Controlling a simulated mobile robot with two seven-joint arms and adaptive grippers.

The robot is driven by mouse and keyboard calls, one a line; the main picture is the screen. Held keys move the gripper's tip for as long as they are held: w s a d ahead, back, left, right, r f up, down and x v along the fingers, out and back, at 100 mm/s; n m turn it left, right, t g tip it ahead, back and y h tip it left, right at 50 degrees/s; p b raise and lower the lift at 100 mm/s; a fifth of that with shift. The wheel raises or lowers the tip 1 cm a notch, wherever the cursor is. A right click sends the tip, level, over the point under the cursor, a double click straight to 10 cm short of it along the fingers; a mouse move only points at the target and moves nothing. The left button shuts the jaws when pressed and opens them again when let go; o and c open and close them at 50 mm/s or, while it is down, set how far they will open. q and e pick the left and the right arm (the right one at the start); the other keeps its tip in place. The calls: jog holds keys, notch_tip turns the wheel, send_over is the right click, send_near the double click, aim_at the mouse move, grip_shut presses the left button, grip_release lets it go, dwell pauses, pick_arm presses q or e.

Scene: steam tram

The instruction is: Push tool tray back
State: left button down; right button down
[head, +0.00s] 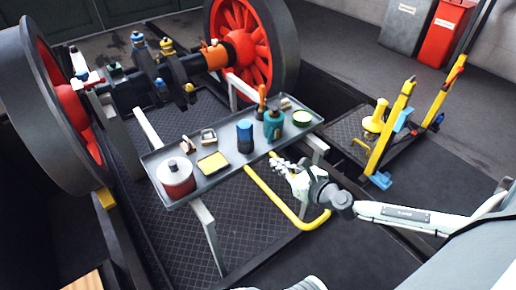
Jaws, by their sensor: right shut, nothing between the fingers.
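The tool tray (226,170) is a long grey shallow tray on a light metal stand in the middle of the head view. It holds a red pot with a pale lid (176,176), a yellow sponge-like block (212,162), a blue can (244,136), a teal container (273,125), a round green-rimmed tin (302,118) and small metal pieces. My right gripper (277,162) is shut and empty at the tray's near edge, right of its middle. I cannot tell whether it touches the tray. My left gripper is not in view.
A red-spoked wheelset (254,50) stands behind the tray. A yellow bent tube handle (283,208) juts out below the tray, close to my right gripper. A yellow stand (390,128) is at the right. Red and grey bins (446,32) stand at the back right.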

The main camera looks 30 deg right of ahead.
aim_at(252, 146)
jog(key=x, duration=0.6)
jog(key=r+x, duration=0.1)
jog(key=x, duration=0.2)
jog(key=shift+w+a+p, duration=0.1)
jog(key=shift+w+p, duration=0.2)
jog(key=shift+w, duration=0.1)
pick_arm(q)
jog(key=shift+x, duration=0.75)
pick_arm(e)
jog(key=shift+w, duration=0.1)
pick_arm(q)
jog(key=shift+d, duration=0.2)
